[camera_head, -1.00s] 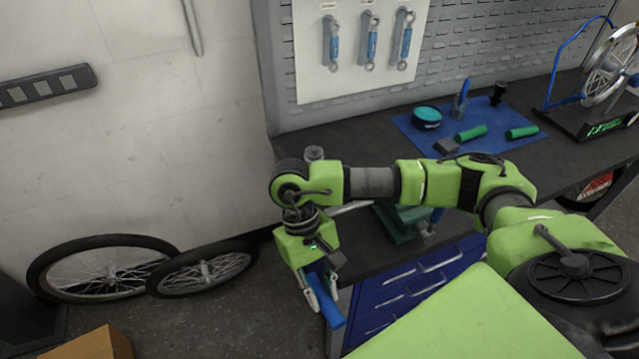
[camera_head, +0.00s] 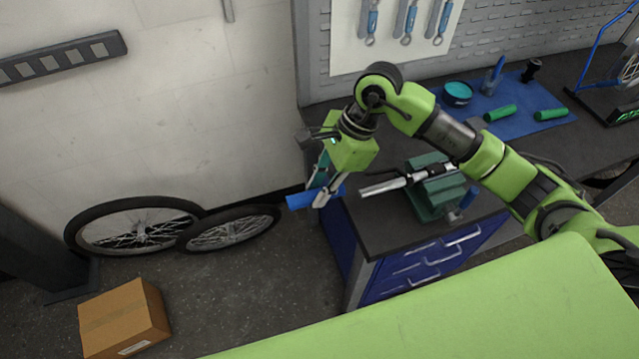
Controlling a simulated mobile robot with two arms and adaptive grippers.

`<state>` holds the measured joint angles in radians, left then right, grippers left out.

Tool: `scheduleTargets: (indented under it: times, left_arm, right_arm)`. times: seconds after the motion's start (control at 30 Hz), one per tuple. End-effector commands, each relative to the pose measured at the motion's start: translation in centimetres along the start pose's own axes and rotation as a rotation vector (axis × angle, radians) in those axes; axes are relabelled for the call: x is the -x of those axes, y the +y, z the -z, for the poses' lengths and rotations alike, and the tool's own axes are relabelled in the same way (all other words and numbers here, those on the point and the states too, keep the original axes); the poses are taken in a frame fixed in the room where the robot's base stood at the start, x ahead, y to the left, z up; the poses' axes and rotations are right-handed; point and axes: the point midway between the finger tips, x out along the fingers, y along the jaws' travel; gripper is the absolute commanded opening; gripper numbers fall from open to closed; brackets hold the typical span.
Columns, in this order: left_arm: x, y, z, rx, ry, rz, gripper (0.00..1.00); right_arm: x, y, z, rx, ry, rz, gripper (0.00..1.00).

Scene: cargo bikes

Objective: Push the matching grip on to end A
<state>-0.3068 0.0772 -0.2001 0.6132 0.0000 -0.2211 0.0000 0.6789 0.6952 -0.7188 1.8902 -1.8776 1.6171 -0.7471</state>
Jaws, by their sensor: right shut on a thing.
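My right gripper (camera_head: 325,191) is shut on a blue grip (camera_head: 301,201), a tube held roughly level just off the left end of the workbench. A green vise (camera_head: 432,187) on the bench clamps a silver handlebar tube (camera_head: 384,186). The tube's free end points left toward the blue grip, with a gap between them. I cannot read an end label on the tube. Two green grips, one nearer (camera_head: 500,113) and one farther right (camera_head: 550,114), lie on the blue mat. My left gripper is not in view.
The blue mat (camera_head: 520,123) also holds a teal tin (camera_head: 457,93) and a small dark cup with a blue tool. A blue drawer cabinet (camera_head: 425,262) stands under the bench (camera_head: 385,225). Two wheels (camera_head: 140,225) lean at the wall; a cardboard box (camera_head: 124,318) is on the floor.

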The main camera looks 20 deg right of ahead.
Motion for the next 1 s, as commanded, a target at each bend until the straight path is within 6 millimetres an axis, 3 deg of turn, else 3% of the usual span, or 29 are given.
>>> scheduleTargets:
  times: [0.27, 0.87, 1.0]
  left_arm:
    - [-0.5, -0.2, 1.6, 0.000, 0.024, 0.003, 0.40]
    - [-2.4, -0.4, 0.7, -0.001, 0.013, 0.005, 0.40]
    - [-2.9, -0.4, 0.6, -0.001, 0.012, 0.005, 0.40]
  right_arm:
    - [-0.9, 0.0, 0.4, -0.002, 0.000, 0.001, 0.00]
    - [-4.5, 0.1, 2.4, -0.001, 0.000, -0.001, 0.00]
    - [-4.3, 0.0, 3.2, -0.001, 0.002, 0.002, 0.00]
